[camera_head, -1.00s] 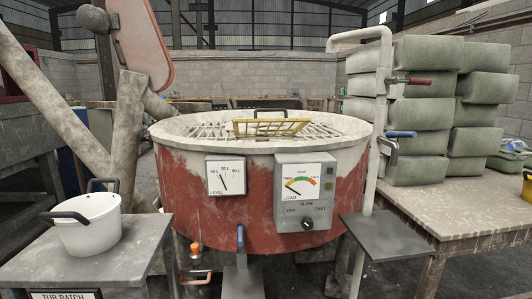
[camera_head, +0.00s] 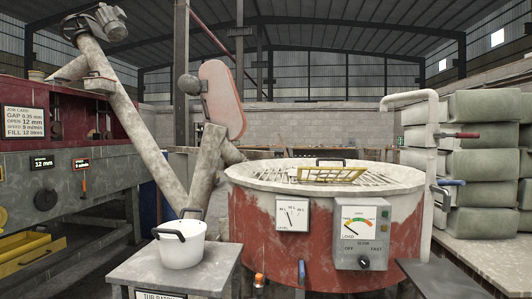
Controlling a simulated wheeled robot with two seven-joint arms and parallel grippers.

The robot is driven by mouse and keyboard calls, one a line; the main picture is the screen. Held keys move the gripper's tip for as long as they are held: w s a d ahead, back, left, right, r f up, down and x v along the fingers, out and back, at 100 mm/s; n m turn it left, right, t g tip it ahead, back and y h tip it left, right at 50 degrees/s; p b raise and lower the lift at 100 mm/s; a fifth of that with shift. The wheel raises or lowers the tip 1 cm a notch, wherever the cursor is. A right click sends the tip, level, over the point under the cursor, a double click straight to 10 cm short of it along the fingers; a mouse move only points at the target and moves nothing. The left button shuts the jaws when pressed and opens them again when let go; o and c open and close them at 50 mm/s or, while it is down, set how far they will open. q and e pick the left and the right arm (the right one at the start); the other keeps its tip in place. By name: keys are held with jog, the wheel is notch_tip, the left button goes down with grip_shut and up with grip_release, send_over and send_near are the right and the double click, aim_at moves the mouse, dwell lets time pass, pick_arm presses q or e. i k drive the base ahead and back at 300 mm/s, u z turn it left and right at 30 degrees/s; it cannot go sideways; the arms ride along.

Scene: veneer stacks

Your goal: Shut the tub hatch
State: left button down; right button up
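The red and white tub (camera_head: 258,222) stands right of centre, with a slatted grille across its top. A yellow barred frame (camera_head: 333,175), which looks like the hatch, lies on the grille. A black handle (camera_head: 331,161) shows just behind the frame. I cannot tell from here whether the hatch is open or shut. Neither of my grippers is in view.
A white bucket (camera_head: 181,250) with black handles sits on a grey stand (camera_head: 165,272) left of the tub. Bent pipes (camera_head: 401,97) rise at the tub's right. Green bales (camera_head: 480,135) are stacked far right. A red and grey machine (camera_head: 60,165) stands left.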

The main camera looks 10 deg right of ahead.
aim_at(361, 171)
jog(key=u, duration=0.1)
jog(key=i, duration=1.05)
jog(key=z, duration=0.7)
